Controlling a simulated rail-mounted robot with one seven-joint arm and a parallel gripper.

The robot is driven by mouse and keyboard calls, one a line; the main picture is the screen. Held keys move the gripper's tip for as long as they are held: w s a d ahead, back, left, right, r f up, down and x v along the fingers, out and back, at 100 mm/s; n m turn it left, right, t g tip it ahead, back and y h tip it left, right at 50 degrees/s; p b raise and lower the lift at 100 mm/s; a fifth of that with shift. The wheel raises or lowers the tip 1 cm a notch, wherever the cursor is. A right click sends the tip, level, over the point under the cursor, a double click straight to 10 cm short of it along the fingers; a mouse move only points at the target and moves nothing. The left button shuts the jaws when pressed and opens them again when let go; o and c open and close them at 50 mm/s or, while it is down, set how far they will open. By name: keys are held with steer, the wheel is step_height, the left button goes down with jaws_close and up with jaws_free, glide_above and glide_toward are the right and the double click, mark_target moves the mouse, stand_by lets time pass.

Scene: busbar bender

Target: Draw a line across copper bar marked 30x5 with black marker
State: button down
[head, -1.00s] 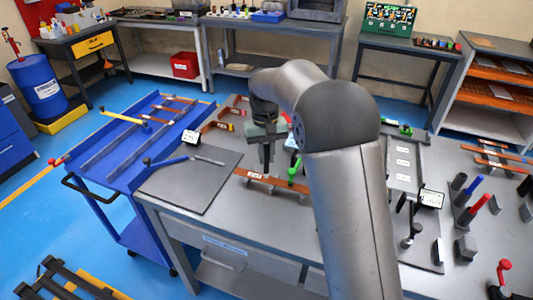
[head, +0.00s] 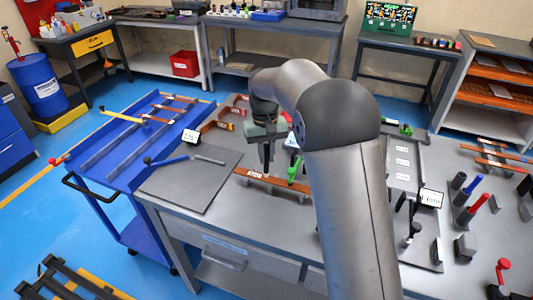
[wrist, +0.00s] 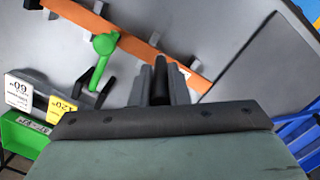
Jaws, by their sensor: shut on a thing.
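The copper bar (head: 283,185) lies level on supports on the grey workbench, with a white label (head: 255,174) near its left end; the print is too small to read. The bar also crosses the upper part of the wrist view (wrist: 133,42). My gripper (head: 266,158) points down above the bar, just right of the label. In the wrist view my gripper (wrist: 160,88) is shut on a dark, slim marker (wrist: 160,70). The marker's tip is at or just above the bar; I cannot tell if it touches. No drawn line can be made out.
A green-handled clamp (wrist: 103,47) stands at the bar near my gripper. Small angle cards, including a yellow one (wrist: 62,108), stand nearby. More copper bars rest on the blue cart (head: 118,165).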

steer(key=shift+f+b, duration=0.3)
steer(key=shift+f, duration=0.3)
stand_by(0.6)
steer(key=shift+s+a, duration=0.1)
steer(key=shift+s, duration=0.05)
stand_by(0.7)
steer(key=shift+w+d+p, duration=0.35)
steer(key=shift+w+p, duration=0.45)
steer(key=shift+p, duration=0.25)
steer(key=shift+w+d+p, duration=0.3)
steer(key=shift+w+p, duration=0.45)
steer(key=shift+p, duration=0.3)
stand_by(2.3)
step_height(320, 180, up, 7)
steer(key=p, duration=0.5)
stand_by(0.8)
